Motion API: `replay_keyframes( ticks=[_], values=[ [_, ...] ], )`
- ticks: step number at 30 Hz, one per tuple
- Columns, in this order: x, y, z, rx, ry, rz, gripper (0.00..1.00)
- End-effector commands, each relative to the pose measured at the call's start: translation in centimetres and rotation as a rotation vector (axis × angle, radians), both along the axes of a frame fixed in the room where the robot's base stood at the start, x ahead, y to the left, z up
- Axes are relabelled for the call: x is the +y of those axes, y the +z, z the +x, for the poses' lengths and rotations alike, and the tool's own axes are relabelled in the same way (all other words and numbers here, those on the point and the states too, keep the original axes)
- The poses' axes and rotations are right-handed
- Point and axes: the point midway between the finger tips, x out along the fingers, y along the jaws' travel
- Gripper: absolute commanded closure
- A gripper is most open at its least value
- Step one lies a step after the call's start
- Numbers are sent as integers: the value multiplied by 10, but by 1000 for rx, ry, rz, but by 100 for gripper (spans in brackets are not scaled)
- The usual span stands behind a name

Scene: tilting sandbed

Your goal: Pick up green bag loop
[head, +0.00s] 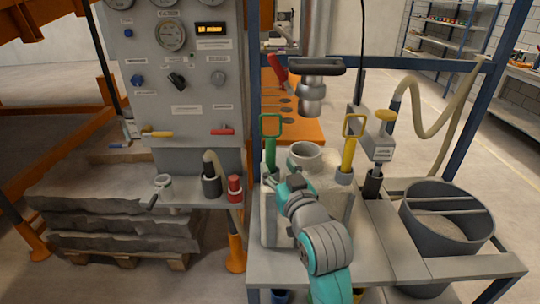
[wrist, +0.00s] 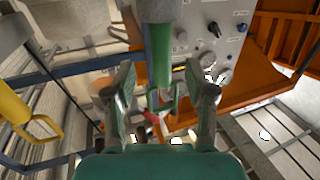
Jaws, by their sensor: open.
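The green bag loop (head: 270,137) stands upright in the head view, left of the grey ring opening on the bench block. Its green stem (wrist: 161,55) runs down the middle of the wrist view from a grey holder, ending in the small loop frame. My gripper (head: 284,178) is in front of the loop's lower stem in the head view. In the wrist view my gripper (wrist: 163,92) is open, one finger on each side of the green loop, with gaps showing. No contact is visible. The foot of the loop is partly hidden in the head view.
A yellow loop (head: 353,126) stands to the right and shows at left in the wrist view (wrist: 40,128). A metal column (head: 313,60) hangs above. A gauge panel (head: 185,80), black and red holders (head: 235,190), and a grey bucket (head: 447,235) flank the bench.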

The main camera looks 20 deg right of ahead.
Motion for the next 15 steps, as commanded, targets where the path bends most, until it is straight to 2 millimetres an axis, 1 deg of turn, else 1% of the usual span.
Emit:
replay_keyframes(
  ticks=[7,12,15],
  values=[
    [1,2,17,-2,0,0,45],
    [2,6,41,-1,0,0,45],
    [2,5,52,0,0,0,45]
  ],
)
